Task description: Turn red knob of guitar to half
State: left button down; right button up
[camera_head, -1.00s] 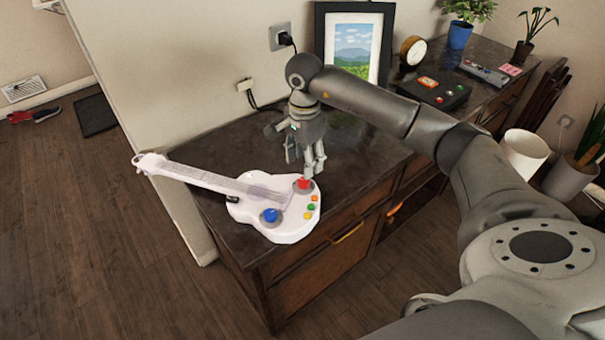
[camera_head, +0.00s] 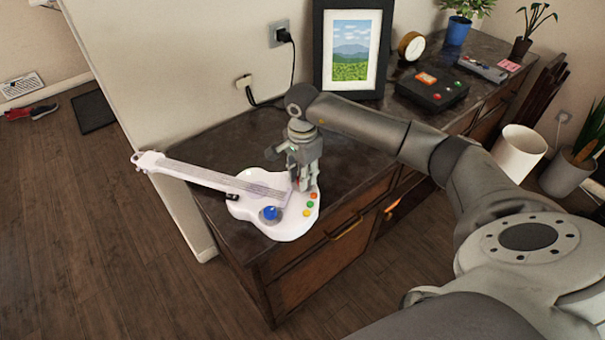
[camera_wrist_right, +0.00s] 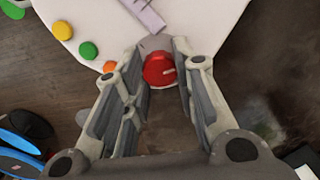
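The white toy guitar (camera_head: 278,229) lies on the dark cabinet top in the head view, its neck pointing left. It has a blue knob (camera_head: 270,213) and several small coloured buttons. In the right wrist view the red knob (camera_wrist_right: 159,69) sits on the guitar's white body (camera_wrist_right: 110,20). My right gripper (camera_head: 301,186) is over the red knob and mostly hides it in the head view. In the wrist view the right gripper (camera_wrist_right: 164,75) is open, with its fingers on either side of the knob and gaps visible. My left gripper is not in view.
A framed picture (camera_head: 351,52) stands behind the guitar against the wall. A black box with buttons (camera_head: 432,88), a small clock (camera_head: 411,46) and potted plants are farther right. Wall plugs with cables (camera_head: 284,37) are at the back. The cabinet top behind the guitar is clear.

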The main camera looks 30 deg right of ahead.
jog(key=c, duration=0.3)
jog(key=shift+c, duration=0.2)
jog(key=m+b, duration=0.1)
jog(key=m, duration=0.2)
jog(key=shift+m, duration=0.3)
jog(key=m+b, duration=0.1)
jog(key=m, duration=0.2)
jog(key=shift+m, duration=0.3)
jog(key=m, duration=0.3)
jog(key=shift+m, duration=0.4)
jog(key=m, duration=0.5)
jog(key=shift+b, duration=0.35)
jog(key=m, duration=0.6)
jog(key=shift+m, duration=0.3)
